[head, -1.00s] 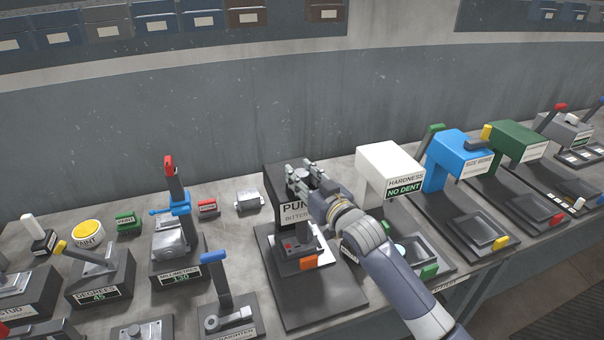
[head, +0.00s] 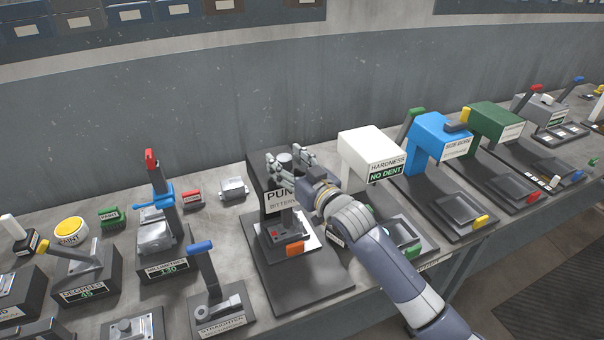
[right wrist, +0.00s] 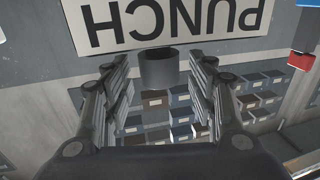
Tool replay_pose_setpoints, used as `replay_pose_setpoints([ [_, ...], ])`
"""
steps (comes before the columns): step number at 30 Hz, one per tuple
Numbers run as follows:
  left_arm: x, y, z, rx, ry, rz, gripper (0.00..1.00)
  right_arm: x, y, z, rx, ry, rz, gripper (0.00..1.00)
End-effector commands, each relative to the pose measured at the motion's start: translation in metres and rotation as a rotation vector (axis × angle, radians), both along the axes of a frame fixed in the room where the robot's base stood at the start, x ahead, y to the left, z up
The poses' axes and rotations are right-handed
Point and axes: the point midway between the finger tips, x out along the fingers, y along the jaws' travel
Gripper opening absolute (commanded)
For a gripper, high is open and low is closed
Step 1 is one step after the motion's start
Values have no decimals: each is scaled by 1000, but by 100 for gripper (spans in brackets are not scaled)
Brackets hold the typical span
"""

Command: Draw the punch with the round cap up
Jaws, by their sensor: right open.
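The punch station (head: 275,182) is a dark upright block with a PUNCH label on its front. A dark round cap (head: 285,159) shows at its top. My right gripper (head: 285,157) is open, with its fingers on either side of the cap. In the right wrist view the cap (right wrist: 158,68) sits between the two spread fingers, with gaps on both sides, under the upside-down PUNCH label (right wrist: 175,25). No finger visibly touches the cap. The lower part of the punch is partly hidden by the label. My left gripper is out of view.
The white hardness tester (head: 372,152) stands close to the right of my right arm. An orange tab (head: 295,249) is at the front of the punch base. A blue-handled straightening tool (head: 205,270) stands at the left. The wall is behind the bench.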

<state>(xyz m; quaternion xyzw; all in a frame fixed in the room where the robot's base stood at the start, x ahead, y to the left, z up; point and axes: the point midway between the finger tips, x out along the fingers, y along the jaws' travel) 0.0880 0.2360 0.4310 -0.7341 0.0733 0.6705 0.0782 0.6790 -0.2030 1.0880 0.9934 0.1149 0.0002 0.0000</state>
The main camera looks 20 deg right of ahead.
Motion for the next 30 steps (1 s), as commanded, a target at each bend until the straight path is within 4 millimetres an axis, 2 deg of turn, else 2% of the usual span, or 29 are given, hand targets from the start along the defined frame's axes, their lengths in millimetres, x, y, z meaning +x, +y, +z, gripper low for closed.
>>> replay_pose_setpoints([
  [9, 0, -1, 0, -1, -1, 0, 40, -61, -14, -1, 0, 1, 0, 53],
  [15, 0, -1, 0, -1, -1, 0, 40, -89, -21, 0, 0, -1, 0, 53],
  [21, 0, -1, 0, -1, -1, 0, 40, -101, -24, 1, 1, -4, 0, 53],
  [30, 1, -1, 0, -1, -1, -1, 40, -102, -24, 1, 1, -4, 0, 53],
])
